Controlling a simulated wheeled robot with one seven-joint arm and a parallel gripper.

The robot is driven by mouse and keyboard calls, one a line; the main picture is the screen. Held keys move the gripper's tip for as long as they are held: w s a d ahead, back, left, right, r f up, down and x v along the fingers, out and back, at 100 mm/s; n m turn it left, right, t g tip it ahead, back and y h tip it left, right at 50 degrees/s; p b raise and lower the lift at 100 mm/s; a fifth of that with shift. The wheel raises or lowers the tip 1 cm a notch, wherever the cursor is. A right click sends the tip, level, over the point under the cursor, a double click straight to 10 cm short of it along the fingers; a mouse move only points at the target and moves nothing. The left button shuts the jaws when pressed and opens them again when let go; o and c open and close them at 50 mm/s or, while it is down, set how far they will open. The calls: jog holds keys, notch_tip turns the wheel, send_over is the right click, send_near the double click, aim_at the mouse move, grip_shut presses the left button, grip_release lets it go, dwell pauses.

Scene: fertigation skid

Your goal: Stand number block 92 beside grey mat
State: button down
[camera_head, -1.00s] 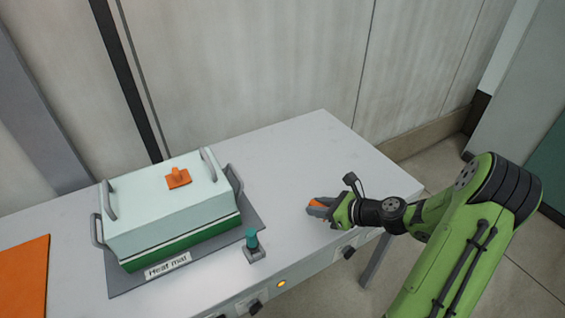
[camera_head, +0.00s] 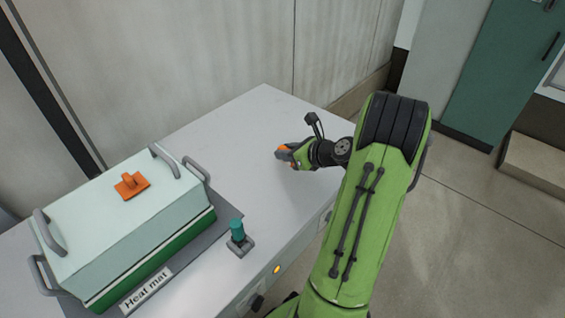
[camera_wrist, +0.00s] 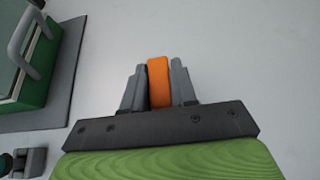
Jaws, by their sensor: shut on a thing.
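My gripper (camera_head: 282,153) is above the bare right part of the table in the head view. In the wrist view my gripper (camera_wrist: 159,85) is shut on an orange block (camera_wrist: 159,80), gripped between its two grey fingers. A bit of the orange block (camera_head: 283,149) also shows at the fingertips in the head view. No number can be read on it. The grey mat (camera_head: 215,236), with a "Heat mat" label (camera_head: 146,290), lies on the table to the left of my gripper. It also shows at the left of the wrist view (camera_wrist: 62,88).
A pale box with a green base (camera_head: 125,225), grey handles and an orange knob stands on the mat. A small teal-topped switch (camera_head: 237,231) stands at the mat's right edge. The white table (camera_head: 262,115) is clear around my gripper. A wall runs behind.

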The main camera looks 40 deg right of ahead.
aim_at(286, 163)
notch_tip(286, 163, down, 5)
jog(key=shift+w+r+b, duration=0.1)
jog(key=shift+r+b, duration=0.05)
jog(key=shift+b, duration=0.75)
jog(key=shift+a+r, duration=0.1)
jog(key=shift+r, duration=0.05)
jog(key=c, duration=0.9)
grip_release()
